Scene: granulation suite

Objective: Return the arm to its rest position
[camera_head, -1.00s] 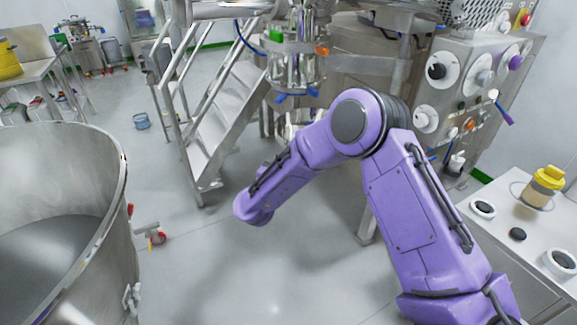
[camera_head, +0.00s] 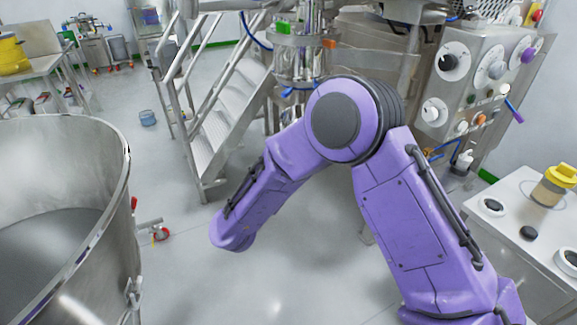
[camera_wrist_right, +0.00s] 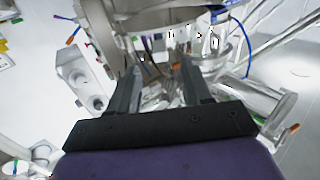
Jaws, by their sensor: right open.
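My right arm (camera_head: 408,205), purple with dark joints, rises from the lower right of the head view. It bends at a large elbow joint (camera_head: 337,120), and its forearm slants down to the left over open floor. The gripper end of this arm does not show in the head view. In the right wrist view my right gripper (camera_wrist_right: 160,84) has its two dark fingers spread apart, with nothing held between them. Machine parts show beyond the fingers. My left arm and gripper are not in view.
A large steel vessel (camera_head: 128,215) stands at the left. Steel steps (camera_head: 228,115) and processing equipment are behind the arm. A control panel (camera_head: 478,75) is at the right. A white counter (camera_head: 510,235) with a yellow-lidded jar (camera_head: 556,185) is at lower right. Floor below the forearm is clear.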

